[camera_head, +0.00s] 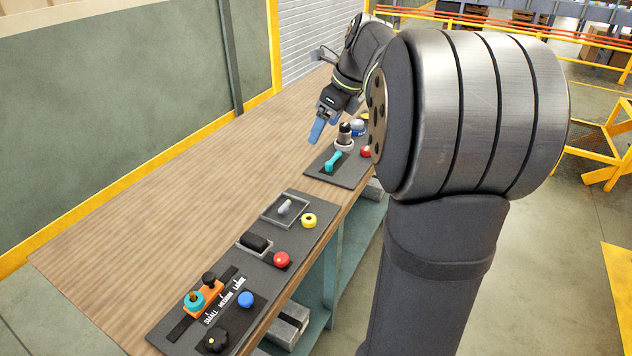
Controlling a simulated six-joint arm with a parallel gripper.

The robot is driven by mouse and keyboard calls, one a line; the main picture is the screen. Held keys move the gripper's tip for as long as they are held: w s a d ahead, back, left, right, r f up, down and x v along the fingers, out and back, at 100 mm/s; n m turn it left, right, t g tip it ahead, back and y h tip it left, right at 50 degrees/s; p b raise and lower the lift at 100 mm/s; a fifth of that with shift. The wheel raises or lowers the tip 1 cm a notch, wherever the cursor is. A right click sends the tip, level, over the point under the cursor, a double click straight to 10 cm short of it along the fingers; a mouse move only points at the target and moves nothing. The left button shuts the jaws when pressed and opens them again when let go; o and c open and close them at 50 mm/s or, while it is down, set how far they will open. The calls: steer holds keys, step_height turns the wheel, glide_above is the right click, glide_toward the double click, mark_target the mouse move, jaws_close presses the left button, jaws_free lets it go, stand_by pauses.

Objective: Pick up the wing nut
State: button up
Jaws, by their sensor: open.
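No piece shows clearly as a wing nut at this size. A small light-grey piece (285,207) lies in a shallow square tray (269,219) on the nearer dark panel, and it may be the wing nut. My gripper (317,130) has blue fingers and points down over the bench, beyond this tray and near the far panel. It is open, and I see nothing between its fingers. It is well apart from the grey piece.
The far panel (317,172) carries a teal lever (333,161), a dark-and-silver knob (344,136) and a red button (366,152). The nearer panel (228,273) holds several knobs, buttons and an orange slider (205,297). The wooden bench (150,230) to the left is clear.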

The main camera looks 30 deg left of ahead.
steer(key=a+f+h, duration=0.4)
steer(key=a+f, duration=0.7)
steer(key=a, duration=0.1)
glide_above(285, 205)
steer(key=shift+h, duration=0.3)
steer(key=f, duration=1.2)
steer(key=shift+s+d+f, duration=0.2)
steer(key=shift+d+f, duration=0.05)
steer(key=shift+d, duration=0.05)
steer(key=f, duration=0.5)
steer(key=shift+w+a, duration=0.25)
steer(key=shift+a, duration=0.15)
steer(key=c, duration=1.1)
